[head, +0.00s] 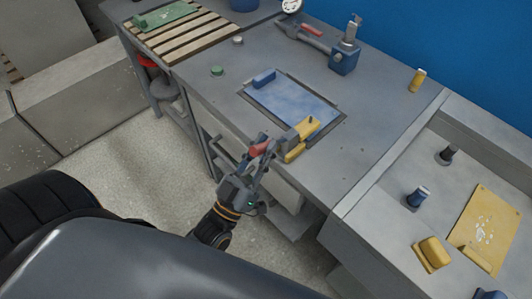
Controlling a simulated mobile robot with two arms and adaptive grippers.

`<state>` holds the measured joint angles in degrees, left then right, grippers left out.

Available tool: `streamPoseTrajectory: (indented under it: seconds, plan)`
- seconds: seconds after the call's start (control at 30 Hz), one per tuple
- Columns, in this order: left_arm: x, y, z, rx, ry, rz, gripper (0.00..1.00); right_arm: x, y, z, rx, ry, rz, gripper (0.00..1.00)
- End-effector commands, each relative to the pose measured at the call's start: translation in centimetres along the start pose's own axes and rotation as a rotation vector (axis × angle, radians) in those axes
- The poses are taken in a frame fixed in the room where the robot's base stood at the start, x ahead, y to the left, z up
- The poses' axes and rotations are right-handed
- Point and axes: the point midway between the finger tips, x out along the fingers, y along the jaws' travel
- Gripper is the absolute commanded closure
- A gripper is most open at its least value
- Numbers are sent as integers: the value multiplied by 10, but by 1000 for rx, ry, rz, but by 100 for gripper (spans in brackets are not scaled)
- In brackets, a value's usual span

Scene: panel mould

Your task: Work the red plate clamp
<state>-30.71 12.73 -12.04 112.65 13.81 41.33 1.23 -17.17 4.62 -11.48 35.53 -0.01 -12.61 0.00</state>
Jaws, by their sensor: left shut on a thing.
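A red handle (259,149) shows at the front edge of the grey bench, beside a grey clamp body (287,139). I take it for the handle of the red plate clamp. My left gripper (261,156) reaches up from below and is shut on this handle. Its fingers hide part of the handle and of the clamp. The clamp sits by the near corner of a blue panel (290,101) in a dark recess. My right gripper is not in view.
A yellow block (307,127) stands right behind the clamp. A blue block (264,78) lies on the panel's far left corner. The bench right of the panel is mostly clear.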

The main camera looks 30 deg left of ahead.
Motion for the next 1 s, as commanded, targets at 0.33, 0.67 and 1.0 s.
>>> streamPoseTrajectory:
  seconds: [0.33,0.67,1.0]
  plan:
    - [-5,-1,5,-13,73,7,100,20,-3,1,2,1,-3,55]
    - [-5,-1,4,-13,75,7,100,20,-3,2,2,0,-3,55]
    - [-5,-1,4,-13,74,7,55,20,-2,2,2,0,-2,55]
